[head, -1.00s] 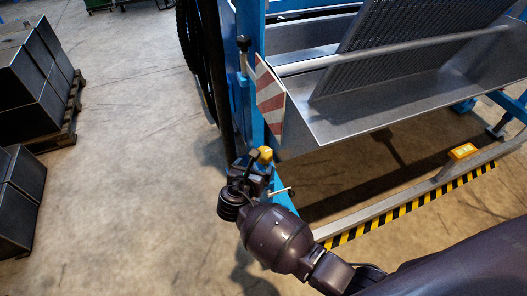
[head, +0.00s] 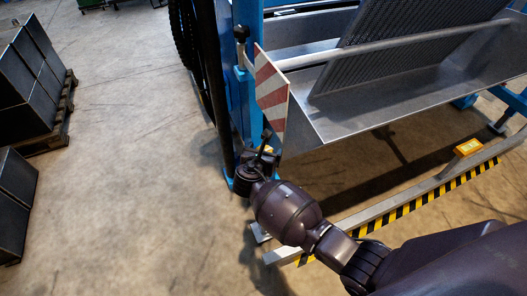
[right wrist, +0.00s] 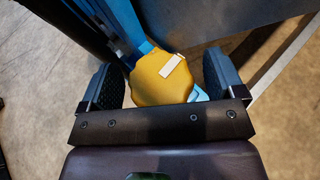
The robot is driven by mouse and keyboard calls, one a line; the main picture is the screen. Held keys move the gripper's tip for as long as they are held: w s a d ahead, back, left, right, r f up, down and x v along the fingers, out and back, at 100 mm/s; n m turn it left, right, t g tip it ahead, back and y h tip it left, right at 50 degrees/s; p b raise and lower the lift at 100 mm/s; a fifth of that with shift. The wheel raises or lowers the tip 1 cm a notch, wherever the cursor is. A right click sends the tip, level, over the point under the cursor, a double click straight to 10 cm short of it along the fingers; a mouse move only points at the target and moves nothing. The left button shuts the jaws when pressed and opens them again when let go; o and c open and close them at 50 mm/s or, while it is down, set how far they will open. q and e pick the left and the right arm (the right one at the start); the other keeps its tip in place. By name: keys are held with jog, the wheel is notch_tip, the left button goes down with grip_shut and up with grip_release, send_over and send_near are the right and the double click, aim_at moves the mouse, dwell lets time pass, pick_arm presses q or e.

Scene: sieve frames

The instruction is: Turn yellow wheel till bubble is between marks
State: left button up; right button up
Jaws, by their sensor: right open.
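The yellow wheel (right wrist: 158,84) has a scalloped edge and a pale strip on its top. It sits between the two fingers of my right gripper (right wrist: 161,74) in the right wrist view. The fingers are open, with a visible gap on each side of the wheel. In the head view my right gripper (head: 262,152) is beside the blue post and hides nearly all of the wheel. A small orange block with a pale window (head: 467,147), perhaps the level, sits on the grey rail at the right. Its bubble and marks are too small to read. My left gripper is not in view.
A red-and-white striped plate (head: 271,90) stands just above my right gripper, beside the blue post (head: 248,70). A steel trough (head: 400,110) with a mesh screen is at the upper right. Dark crates (head: 30,75) stand at the left. The floor between is clear.

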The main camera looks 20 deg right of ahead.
jog(key=c, duration=0.9)
jog(key=shift+w+d+r+n+t+y+p, duration=0.15)
jog(key=shift+r+n+t+y+p, duration=0.4)
jog(key=shift+n+y+p, duration=0.4)
jog(key=shift+n+t+y+p, duration=0.25)
jog(key=shift+p, duration=0.25)
jog(key=shift+f+n+t+y+p, duration=0.25)
jog(key=shift+n+t+y+p, duration=0.25)
jog(key=shift+n+y, duration=0.55)
jog(key=shift+f+y, duration=0.25)
jog(key=shift+y, duration=0.1)
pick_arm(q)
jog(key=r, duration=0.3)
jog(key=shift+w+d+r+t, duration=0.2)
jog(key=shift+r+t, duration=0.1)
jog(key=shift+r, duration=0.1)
